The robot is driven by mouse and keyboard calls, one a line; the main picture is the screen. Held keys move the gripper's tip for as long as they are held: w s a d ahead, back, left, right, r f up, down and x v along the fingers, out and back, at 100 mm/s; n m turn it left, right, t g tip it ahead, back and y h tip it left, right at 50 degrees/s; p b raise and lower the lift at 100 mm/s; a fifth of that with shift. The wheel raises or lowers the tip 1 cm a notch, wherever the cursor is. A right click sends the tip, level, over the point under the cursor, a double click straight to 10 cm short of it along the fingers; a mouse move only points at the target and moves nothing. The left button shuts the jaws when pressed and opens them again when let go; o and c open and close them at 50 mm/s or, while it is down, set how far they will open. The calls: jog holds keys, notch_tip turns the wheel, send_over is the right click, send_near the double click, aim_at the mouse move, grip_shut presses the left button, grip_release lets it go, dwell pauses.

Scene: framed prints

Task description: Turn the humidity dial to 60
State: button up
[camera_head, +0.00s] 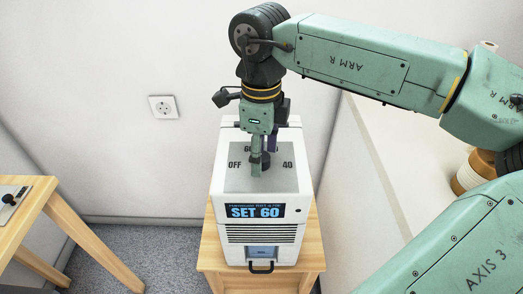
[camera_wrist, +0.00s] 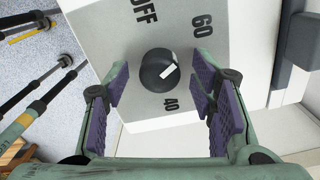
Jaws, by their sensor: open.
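A white humidifier (camera_head: 258,262) has a grey top panel marked OFF, 60 and 40. Its front display (camera_head: 255,211) reads "SET 60". The black round dial (camera_wrist: 159,70) is on the top panel; in the head view my gripper partly covers it. A white pointer bar (camera_wrist: 168,71) on the dial slants up and right in the wrist view, its outer end toward the 60 side. My gripper (camera_head: 261,158) points down over the panel. In the wrist view its purple-padded fingers (camera_wrist: 161,88) are open, one to each side of the dial, with gaps between.
The humidifier stands on a wooden stand (camera_head: 214,260) near the wall, which has a socket (camera_head: 163,107). A wooden table (camera_head: 28,205) is at the left. A white surface (camera_head: 385,150) with a brown-and-white jar (camera_head: 468,177) is at the right.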

notch_tip(320, 180, up, 12)
dwell(0.6)
